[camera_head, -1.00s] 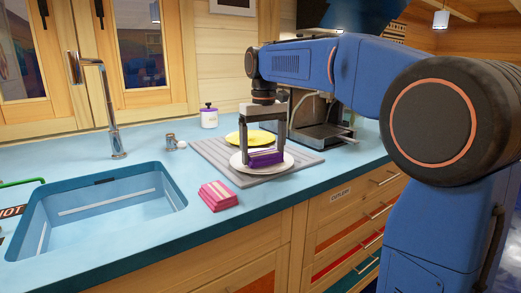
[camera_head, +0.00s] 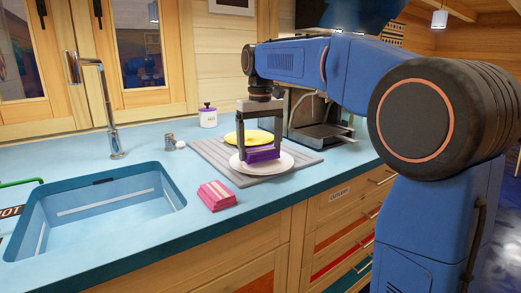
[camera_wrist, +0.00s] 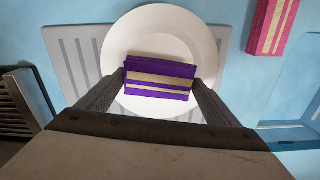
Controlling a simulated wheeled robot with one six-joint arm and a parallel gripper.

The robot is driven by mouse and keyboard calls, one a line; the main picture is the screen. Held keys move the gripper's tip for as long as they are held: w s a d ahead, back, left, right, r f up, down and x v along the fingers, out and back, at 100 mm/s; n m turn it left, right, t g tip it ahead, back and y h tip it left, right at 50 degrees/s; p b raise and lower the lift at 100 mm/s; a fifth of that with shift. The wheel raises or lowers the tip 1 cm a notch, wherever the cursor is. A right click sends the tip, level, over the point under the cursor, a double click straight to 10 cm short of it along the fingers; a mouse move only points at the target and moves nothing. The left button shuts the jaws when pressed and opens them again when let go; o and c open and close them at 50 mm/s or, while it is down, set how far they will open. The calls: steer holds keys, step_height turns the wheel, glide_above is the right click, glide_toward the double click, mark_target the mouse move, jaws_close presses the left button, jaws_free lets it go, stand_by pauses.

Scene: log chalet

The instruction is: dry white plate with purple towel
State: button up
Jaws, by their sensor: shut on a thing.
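The white plate (camera_head: 284,165) lies on the grey ribbed drying mat at the front of the counter; it also fills the middle of the wrist view (camera_wrist: 165,32). The purple towel (camera_head: 263,155) is a folded block with pale stripes, and it shows in the wrist view (camera_wrist: 160,71) over the middle of the plate. My gripper (camera_head: 262,153) points down over the plate and is shut on the towel, with one finger at each end. The towel is at the plate's surface; I cannot tell whether it presses on it.
A yellow plate (camera_head: 250,137) lies behind on the mat (camera_head: 212,151). A folded pink towel (camera_head: 217,195) lies in front, left of the mat. The sink (camera_head: 100,205) and faucet (camera_head: 105,105) are left. A coffee machine (camera_head: 320,120) and a white jar (camera_head: 208,117) stand behind.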

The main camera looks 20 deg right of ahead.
steer(key=shift+r, duration=3.35)
